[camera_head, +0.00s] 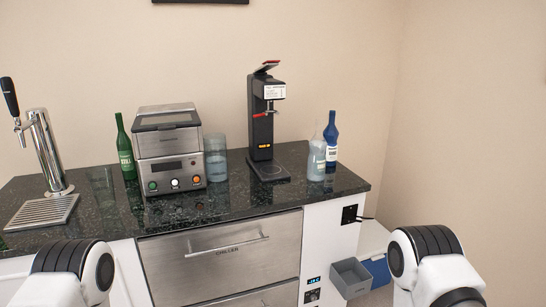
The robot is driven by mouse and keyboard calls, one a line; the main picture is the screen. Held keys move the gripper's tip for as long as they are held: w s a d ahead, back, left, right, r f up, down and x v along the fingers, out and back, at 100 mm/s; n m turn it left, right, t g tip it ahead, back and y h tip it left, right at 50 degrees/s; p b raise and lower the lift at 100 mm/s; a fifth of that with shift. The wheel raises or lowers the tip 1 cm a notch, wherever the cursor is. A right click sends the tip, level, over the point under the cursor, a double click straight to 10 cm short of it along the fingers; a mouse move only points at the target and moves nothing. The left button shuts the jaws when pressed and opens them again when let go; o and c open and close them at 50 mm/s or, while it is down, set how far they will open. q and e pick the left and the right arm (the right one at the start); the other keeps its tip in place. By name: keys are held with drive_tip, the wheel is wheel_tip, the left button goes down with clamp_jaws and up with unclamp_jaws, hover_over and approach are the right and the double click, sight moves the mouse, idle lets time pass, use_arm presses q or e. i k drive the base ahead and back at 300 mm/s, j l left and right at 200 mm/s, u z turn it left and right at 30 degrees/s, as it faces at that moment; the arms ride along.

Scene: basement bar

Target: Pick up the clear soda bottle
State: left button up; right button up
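A clear bottle (317,162) with a pale label or contents stands upright near the right end of the dark counter. A dark blue bottle (331,138) stands close behind it on its right; I cannot tell whether they touch. White and black links of my two arms show at the lower left and lower right, well in front of the counter. Neither gripper is in view, and nothing in view is held.
A black machine with a red lever (262,125) stands left of the clear bottle. Further left are a clear container (215,158), a steel appliance (168,150), a green bottle (125,150) and a beer tap (45,150). A grey bin (350,278) sits below the counter's right end.

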sight(316, 163)
drive_tip(key=i+l+u, duration=0.25)
drive_tip(key=l, duration=0.2)
drive_tip(key=i+l+u, duration=0.1)
drive_tip(key=l+u, duration=0.2)
drive_tip(key=l, duration=0.15)
drive_tip(key=i+l+u, duration=0.1)
drive_tip(key=l+u, duration=0.15)
drive_tip(key=l, duration=0.25)
drive_tip(key=i+l+u, duration=0.1)
drive_tip(key=l+u, duration=0.15)
drive_tip(key=l, duration=0.3)
